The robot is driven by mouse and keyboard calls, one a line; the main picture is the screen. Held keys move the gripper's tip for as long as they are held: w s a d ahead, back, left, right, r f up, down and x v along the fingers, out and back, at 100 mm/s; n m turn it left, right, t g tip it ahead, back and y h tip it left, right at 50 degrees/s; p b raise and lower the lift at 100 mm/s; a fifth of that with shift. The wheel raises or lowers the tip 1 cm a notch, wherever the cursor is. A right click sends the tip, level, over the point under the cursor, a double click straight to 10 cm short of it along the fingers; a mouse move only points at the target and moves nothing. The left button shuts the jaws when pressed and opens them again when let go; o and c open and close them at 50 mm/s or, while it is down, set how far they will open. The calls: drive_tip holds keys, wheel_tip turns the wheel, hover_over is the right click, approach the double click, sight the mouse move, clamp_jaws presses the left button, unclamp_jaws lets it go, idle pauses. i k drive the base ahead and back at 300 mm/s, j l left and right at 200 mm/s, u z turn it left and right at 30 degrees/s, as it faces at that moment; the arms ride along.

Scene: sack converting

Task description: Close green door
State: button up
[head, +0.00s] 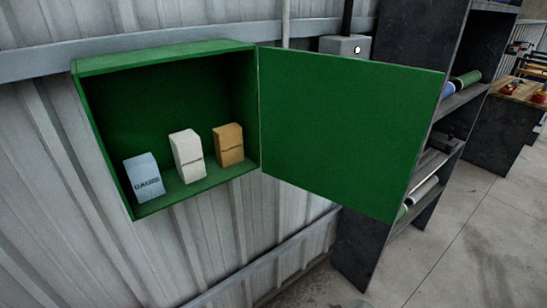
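The green door (350,130) stands wide open in the head view. It is hinged on the right edge of a green wall cabinet (165,58) and swings out to the right. The cabinet is fixed to a corrugated wall, and its inside is visible. My gripper is not in view.
Inside the cabinet stand a pale blue box marked GAUZE (144,178), a white box (187,155) and a brown box (228,145). A dark shelf unit (405,40) with rolls stands behind the door at right. A grey box (345,46) is on the wall. Floor (470,240) is open at lower right.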

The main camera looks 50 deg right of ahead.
sight(350, 132)
drive_tip(key=l+u, duration=0.25)
drive_tip(key=l, duration=0.2)
drive_tip(key=k+l+u, duration=0.2)
drive_tip(key=l, duration=0.25)
drive_tip(key=k+l+u, duration=0.1)
drive_tip(key=l+u, duration=0.15)
drive_tip(key=l, duration=0.2)
drive_tip(key=k+l+u, duration=0.25)
drive_tip(key=l, duration=0.15)
drive_tip(key=k+l+u, duration=0.2)
drive_tip(key=l, duration=0.2)
drive_tip(key=k+l, duration=0.25)
drive_tip(key=l, duration=0.2)
drive_tip(key=k+l, duration=0.3)
drive_tip(key=l, duration=0.15)
drive_tip(key=k+l, duration=0.25)
drive_tip(key=l, duration=0.25)
